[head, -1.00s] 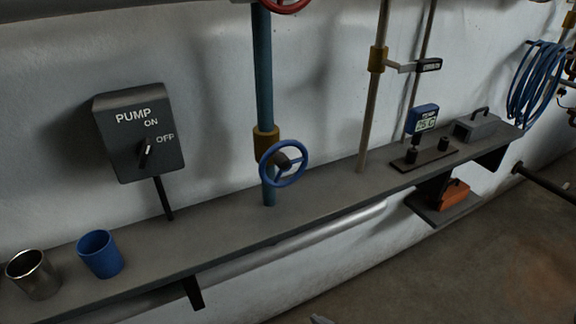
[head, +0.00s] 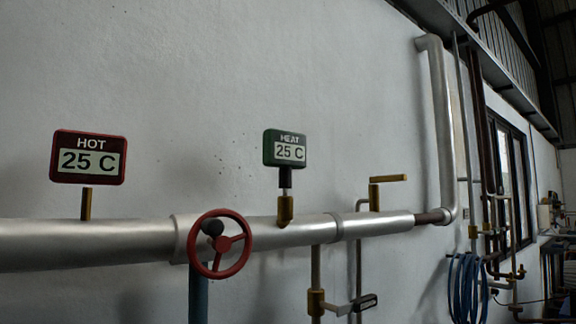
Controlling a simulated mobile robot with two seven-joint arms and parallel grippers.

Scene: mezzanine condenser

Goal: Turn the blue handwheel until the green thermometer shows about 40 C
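The green thermometer (head: 284,149), labelled HEAT, stands on the silver pipe in the head view and reads 25 C. The blue handwheel is outside the current view; only the upper part of the blue pipe (head: 198,292) shows at the bottom, below a red handwheel (head: 219,244). Neither gripper is in view.
A red thermometer (head: 88,157), labelled HOT, reads 25 C at the left. The silver pipe (head: 110,243) runs along the white wall. A coiled blue hose (head: 466,284) hangs at the lower right.

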